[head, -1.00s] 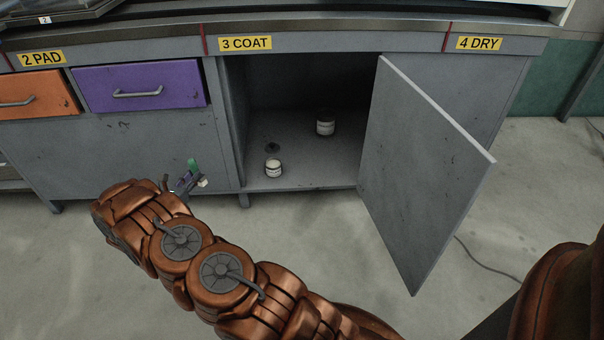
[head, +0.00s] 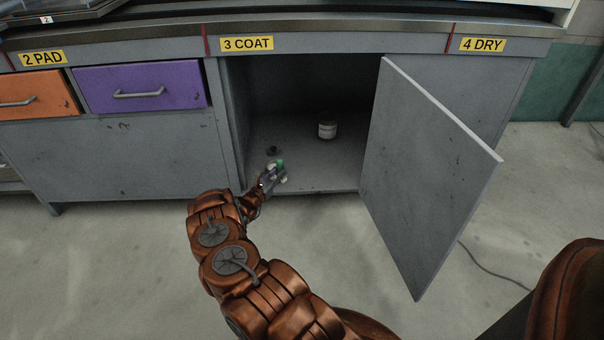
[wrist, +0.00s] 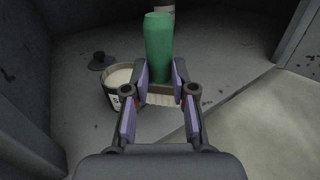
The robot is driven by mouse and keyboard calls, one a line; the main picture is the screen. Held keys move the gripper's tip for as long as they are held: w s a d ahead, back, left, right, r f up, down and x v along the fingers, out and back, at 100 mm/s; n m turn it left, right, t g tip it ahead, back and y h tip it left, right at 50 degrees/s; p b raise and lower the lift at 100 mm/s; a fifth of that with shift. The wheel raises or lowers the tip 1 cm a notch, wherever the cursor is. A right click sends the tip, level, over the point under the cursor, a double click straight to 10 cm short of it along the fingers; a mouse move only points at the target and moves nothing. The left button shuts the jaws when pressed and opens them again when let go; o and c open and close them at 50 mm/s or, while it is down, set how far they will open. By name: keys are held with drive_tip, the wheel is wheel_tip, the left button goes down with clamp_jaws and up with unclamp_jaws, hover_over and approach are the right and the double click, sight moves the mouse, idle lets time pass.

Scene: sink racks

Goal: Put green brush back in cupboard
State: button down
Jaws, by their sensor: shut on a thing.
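The cupboard (head: 300,150) under the label 3 COAT is open, its grey door (head: 430,170) swung out to the right. My gripper (head: 272,178) is at the front opening of the cupboard, near its left side. In the wrist view, my gripper (wrist: 160,88) is shut on the green brush (wrist: 158,48). The brush has a green handle and a pale bristle end, which shows between and below the purple finger pads. The brush also shows as a small green spot in the head view (head: 280,164).
An open jar (wrist: 122,84) of pale stuff stands just left of the brush in the wrist view. A dark lid or disc (head: 272,150) lies behind. A second jar (head: 327,130) stands further back. The cupboard floor to the right is clear.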

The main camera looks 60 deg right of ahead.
drive_tip(key=s+d+b, duration=0.1)
drive_tip(key=d, duration=0.3)
drive_tip(key=s+d+f+b, duration=0.1)
drive_tip(key=d, duration=0.3)
drive_tip(key=s+d+b, duration=0.1)
drive_tip(key=d+b, duration=0.1)
drive_tip(key=d, duration=0.2)
drive_tip(key=shift+s+d+f, duration=0.1)
drive_tip(key=shift+d+f, duration=0.05)
drive_tip(key=shift+f, duration=0.1)
drive_tip(key=shift+f+b, duration=1.15)
drive_tip(key=shift+f, duration=0.45)
drive_tip(key=shift+f, duration=0.25)
drive_tip(key=c, duration=0.9)
unclamp_jaws()
drive_tip(key=shift+r, duration=0.1)
